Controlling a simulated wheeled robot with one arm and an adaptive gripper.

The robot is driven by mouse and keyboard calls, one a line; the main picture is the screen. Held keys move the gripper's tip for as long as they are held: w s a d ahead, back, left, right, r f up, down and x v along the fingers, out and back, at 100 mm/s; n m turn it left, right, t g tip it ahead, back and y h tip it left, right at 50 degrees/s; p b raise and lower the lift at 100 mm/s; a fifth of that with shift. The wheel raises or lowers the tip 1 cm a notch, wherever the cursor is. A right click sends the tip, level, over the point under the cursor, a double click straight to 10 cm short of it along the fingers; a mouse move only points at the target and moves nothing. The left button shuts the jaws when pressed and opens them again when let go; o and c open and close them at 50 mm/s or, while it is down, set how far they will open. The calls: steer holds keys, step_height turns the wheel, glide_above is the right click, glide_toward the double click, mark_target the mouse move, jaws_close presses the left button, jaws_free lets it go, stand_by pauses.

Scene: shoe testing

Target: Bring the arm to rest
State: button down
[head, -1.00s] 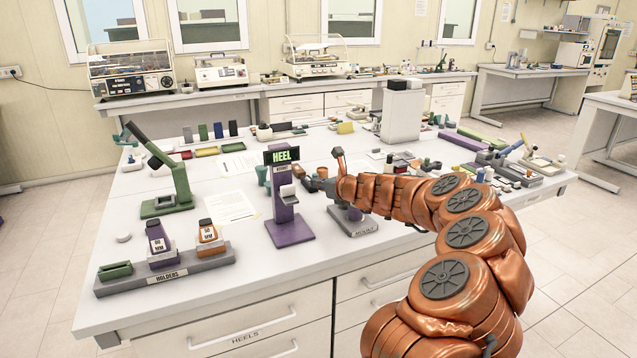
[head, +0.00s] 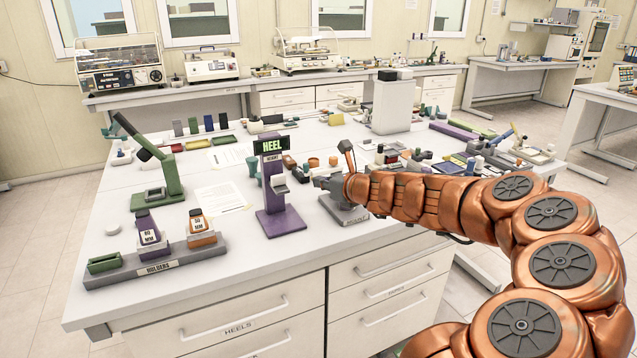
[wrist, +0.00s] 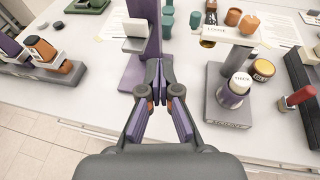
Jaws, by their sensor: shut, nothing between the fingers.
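My gripper (head: 318,182) is at the end of my copper-coloured arm (head: 425,196), above the front part of the white table (head: 105,260). In the wrist view its two fingers (wrist: 158,92) are together and hold nothing. The purple heel stand (head: 282,218) with its "HEEL" display stands just left of my gripper in the head view. In the wrist view the stand's purple post and white block (wrist: 137,30) are just beyond the fingertips. I cannot tell whether they touch.
A grey mount base (head: 345,212) sits right of the heel stand. Many small items crowd the table's right side. The front left-centre is clear.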

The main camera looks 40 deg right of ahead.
steer(key=shift+s+a, duration=0.1)
steer(key=shift+s, duration=0.05)
steer(key=s+a+r+n+g+y, duration=0.1)
steer(key=a+n+g+y, duration=0.15)
steer(key=a+n, duration=0.6)
steer(key=s+a+r+n+g+y, duration=0.1)
steer(key=s+a+r+n+y, duration=0.2)
steer(key=a, duration=1)
steer(key=s+a+f+n+g+y, duration=0.1)
steer(key=s+a+f+n+g, duration=0.35)
steer(key=s+a+n, duration=0.5)
steer(key=s+a+f+n+g+h, duration=0.1)
steer(key=s+a+f+n+g, duration=0.1)
steer(key=s+f+n, duration=0.3)
steer(key=s+a+f+n+g+h, duration=0.1)
steer(key=s+a+n+g+h, duration=0.2)
steer(key=s, duration=0.5)
steer(key=s+d+f+n+g+h, duration=0.3)
steer(key=s+d+n, duration=0.3)
steer(key=s+d, duration=0.3)
steer(key=s, duration=0.3)
steer(key=shift+s+d+p, duration=0.2)
steer(key=shift+s+p, duration=0.2)
